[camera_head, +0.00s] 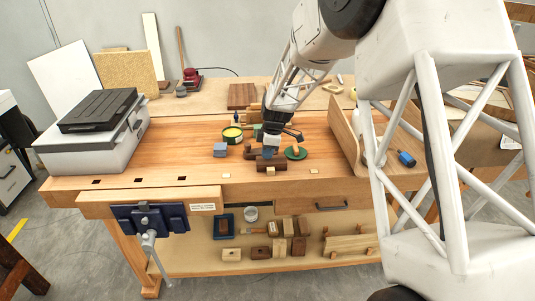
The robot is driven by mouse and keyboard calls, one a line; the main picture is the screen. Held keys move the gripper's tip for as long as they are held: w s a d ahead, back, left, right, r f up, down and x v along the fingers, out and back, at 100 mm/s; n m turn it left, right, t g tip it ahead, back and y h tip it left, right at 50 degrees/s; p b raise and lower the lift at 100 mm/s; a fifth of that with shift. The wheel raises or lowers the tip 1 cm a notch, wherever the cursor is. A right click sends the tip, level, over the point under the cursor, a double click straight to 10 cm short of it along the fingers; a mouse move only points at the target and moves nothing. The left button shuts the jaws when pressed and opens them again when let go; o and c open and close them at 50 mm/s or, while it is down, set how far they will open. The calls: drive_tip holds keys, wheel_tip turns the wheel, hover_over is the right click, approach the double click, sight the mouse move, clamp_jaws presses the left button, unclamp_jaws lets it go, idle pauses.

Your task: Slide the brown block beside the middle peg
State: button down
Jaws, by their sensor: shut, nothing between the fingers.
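My gripper (270,151) points down over the middle of the workbench, shut and empty. A dark brown block (263,163) lies right below and in front of the fingertips; whether they touch it I cannot tell. Another brown piece (249,153) shows just left of the fingers, partly hidden behind them. A green disc with a brown upright piece (296,152) stands to the right of my gripper. I cannot make out clearly which upright is the middle peg; the gripper hides part of this area.
A blue-grey block (220,150) and an open yellow-green can (232,135) stand to the left. A small pale block (270,171) lies in front. A wooden board (345,140) stands upright at the right. The bench top (175,150) is clear farther left.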

drive_tip(key=d, duration=1.2)
drive_tip(key=shift+r, duration=0.2)
drive_tip(key=s+r+m+t+h, duration=0.1)
drive_tip(key=s+r+m, duration=0.3)
drive_tip(key=s+r, duration=0.55)
drive_tip(key=s+r+m, duration=0.5)
drive_tip(key=s+r, duration=0.2)
drive_tip(key=s, duration=0.5)
drive_tip(key=s+r+m+t+h, duration=0.1)
drive_tip(key=s+m, duration=0.8)
drive_tip(key=s, duration=1.6)
drive_tip(key=shift+r+t, duration=0.4)
drive_tip(key=shift+r, duration=0.25)
